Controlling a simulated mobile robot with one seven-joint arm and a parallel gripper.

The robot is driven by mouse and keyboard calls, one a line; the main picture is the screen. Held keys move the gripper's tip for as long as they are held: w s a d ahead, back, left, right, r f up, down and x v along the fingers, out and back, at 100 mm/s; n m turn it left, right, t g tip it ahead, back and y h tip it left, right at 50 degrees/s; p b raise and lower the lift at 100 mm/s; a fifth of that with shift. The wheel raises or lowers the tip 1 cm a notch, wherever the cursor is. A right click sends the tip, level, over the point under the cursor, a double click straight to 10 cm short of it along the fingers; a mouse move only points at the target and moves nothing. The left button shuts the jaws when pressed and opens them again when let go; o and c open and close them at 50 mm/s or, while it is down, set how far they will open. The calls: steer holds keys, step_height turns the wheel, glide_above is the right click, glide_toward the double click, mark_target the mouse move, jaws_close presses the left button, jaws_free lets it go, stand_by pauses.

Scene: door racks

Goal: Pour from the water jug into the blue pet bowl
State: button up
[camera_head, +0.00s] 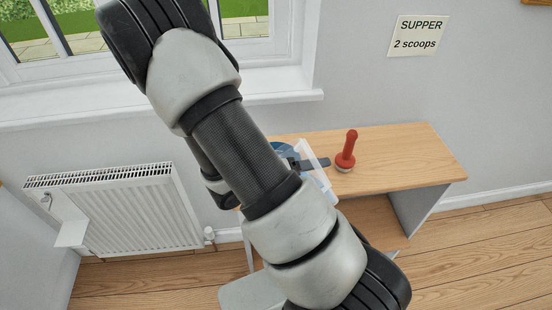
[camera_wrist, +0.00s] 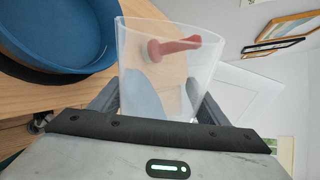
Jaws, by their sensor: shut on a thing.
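My gripper (camera_wrist: 160,108) is shut on a clear, translucent water jug (camera_wrist: 205,80). Against the room in the wrist view, the jug is tipped well over to one side. A bluish patch shows in its lower part; I cannot tell whether it is water or something seen through the wall. In the head view the jug (camera_head: 318,178) is partly hidden behind my arm. The blue pet bowl (camera_wrist: 75,40) is on the wooden bench, close beside the jug at left in the wrist view. In the head view only a sliver of the bowl (camera_head: 280,146) shows. No stream is visible.
A red object with a knobbed upright handle (camera_head: 347,150) stands on the bench (camera_head: 410,155), right of the jug. The bench's right end is clear. A white radiator (camera_head: 115,215) is at left under the window. A note reading "SUPPER 2 scoops" (camera_head: 418,36) is on the wall.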

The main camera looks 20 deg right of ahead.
steer(key=shift+f+n+g, duration=0.4)
steer(key=shift+f+n, duration=0.2)
steer(key=shift+f, duration=0.25)
stand_by(1.6)
steer(key=shift+w+a+r+n+p, duration=0.15)
steer(key=shift+w+r+p, duration=0.3)
steer(key=shift+p, duration=0.45)
steer(key=shift+w+d+r+n+p, duration=0.1)
steer(key=shift+w+r+n+p, duration=0.2)
steer(key=shift+r+p, duration=0.4)
stand_by(2.0)
steer(key=shift+f, duration=0.25)
